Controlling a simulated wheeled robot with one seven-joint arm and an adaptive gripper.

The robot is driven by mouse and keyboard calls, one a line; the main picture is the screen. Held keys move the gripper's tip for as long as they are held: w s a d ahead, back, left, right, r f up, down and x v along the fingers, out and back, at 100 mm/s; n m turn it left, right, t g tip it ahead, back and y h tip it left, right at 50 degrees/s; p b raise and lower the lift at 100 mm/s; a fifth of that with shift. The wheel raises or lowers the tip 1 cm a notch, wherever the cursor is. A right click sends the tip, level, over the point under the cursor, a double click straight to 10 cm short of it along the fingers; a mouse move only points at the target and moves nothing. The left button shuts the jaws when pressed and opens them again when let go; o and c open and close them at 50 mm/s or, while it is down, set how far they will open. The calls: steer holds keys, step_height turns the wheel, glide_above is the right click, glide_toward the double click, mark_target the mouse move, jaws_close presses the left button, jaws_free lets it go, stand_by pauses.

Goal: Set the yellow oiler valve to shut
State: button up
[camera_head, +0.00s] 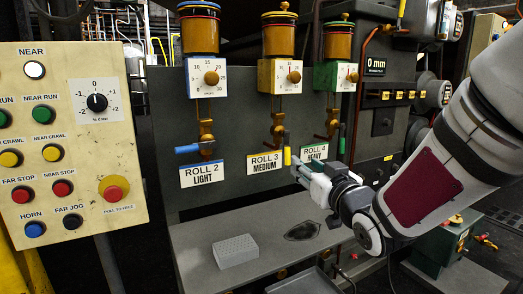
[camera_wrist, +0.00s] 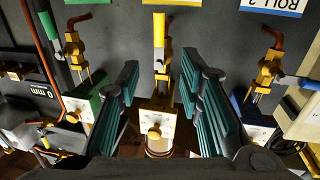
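The yellow oiler valve (camera_head: 277,130) is the middle of three valves, under the ROLL 3 oiler. Its yellow handle (camera_head: 287,156) hangs straight down in the head view. In the wrist view, which is upside down, the yellow handle (camera_wrist: 159,29) points up, with the brass valve body below it. My gripper (camera_head: 298,168) is just to the right of the handle's lower end in the head view. In the wrist view my gripper (camera_wrist: 160,65) is open, its two fingers spread on either side of the brass valve line. Nothing shows held; contact cannot be told.
A blue handle (camera_head: 194,148) lies horizontal on the left valve. A green handle (camera_head: 341,139) hangs upright on the right valve, close to my arm. A grey block (camera_head: 235,251) sits on the ledge below. A button panel (camera_head: 70,140) fills the left.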

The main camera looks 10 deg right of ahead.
mark_target(288, 151)
steer(key=p, duration=0.2)
steer(key=w+p, duration=0.1)
steer(key=p, duration=0.1)
steer(key=shift+w+a+r, duration=0.1)
steer(key=shift+w+r, duration=0.05)
steer(key=shift+w, duration=0.15)
steer(key=p, duration=0.3)
steer(key=shift+w+p, duration=0.25)
steer(key=shift+p, duration=0.05)
steer(key=w, duration=0.3)
steer(key=w+b, duration=0.1)
steer(key=w, duration=0.3)
steer(key=w+a, duration=0.1)
steer(key=w, duration=0.3)
steer(key=shift+a, duration=0.1)
jaws_close()
